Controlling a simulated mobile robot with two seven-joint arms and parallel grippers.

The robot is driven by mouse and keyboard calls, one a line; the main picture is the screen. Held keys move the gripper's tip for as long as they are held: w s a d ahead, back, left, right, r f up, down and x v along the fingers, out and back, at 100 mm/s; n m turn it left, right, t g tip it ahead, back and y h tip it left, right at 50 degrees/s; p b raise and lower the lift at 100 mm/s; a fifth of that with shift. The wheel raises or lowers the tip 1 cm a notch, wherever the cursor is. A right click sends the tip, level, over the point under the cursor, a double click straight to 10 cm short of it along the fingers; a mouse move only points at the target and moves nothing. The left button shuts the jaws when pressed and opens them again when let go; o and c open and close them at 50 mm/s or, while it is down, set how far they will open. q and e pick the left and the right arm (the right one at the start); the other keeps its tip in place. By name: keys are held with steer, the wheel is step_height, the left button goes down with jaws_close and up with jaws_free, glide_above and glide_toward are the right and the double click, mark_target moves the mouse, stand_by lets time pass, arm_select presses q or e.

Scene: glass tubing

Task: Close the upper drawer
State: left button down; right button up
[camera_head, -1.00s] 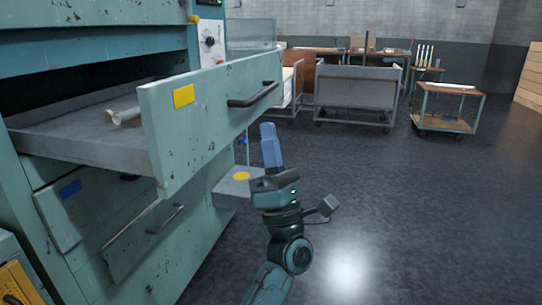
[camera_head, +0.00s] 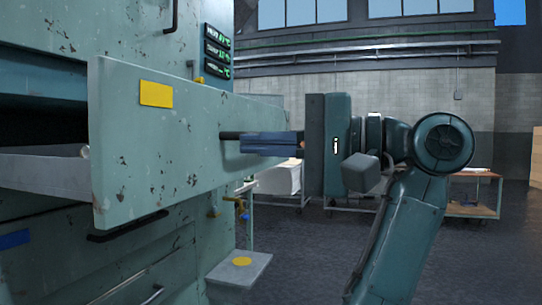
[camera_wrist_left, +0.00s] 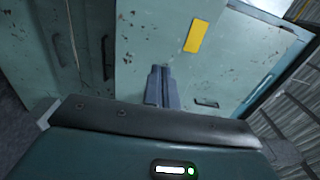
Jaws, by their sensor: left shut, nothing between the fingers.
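The upper drawer (camera_head: 160,187) stands pulled out of the green cabinet, with a scratched pale green front and a yellow label (camera_head: 156,93). Its dark handle (camera_head: 228,135) is partly hidden behind the blue fingers of my left gripper (camera_head: 244,144). The gripper is shut and empty, with its tips at or very near the handle side of the drawer front; I cannot tell whether they touch. In the left wrist view, the shut fingers (camera_wrist_left: 160,72) point at the pale green surface, beside the yellow label (camera_wrist_left: 196,36).
The cabinet's lower drawer (camera_head: 130,280) sits below. A small grey ledge with a yellow disc (camera_head: 241,262) juts out from the cabinet. Status displays (camera_head: 217,50) are on the cabinet behind. A cart (camera_head: 470,210) stands in the background, on open dark floor.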

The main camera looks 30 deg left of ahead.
mark_target(173, 143)
arm_select(q)
steer(key=b+x, duration=0.2)
steer(key=x, duration=0.8)
steer(key=shift+s+a+b, duration=0.1)
steer(key=shift+b, duration=0.25)
steer(key=shift+a, duration=0.1)
steer(key=p+x, duration=0.1)
steer(key=x, duration=1.8)
steer(key=p+x, duration=0.1)
steer(key=x, duration=1.9)
steer(key=shift+s+a+f, duration=0.1)
steer(key=shift+s+a, duration=0.1)
steer(key=shift+s, duration=0.05)
steer(key=shift+a+p, duration=0.15)
steer(key=shift+p, duration=0.15)
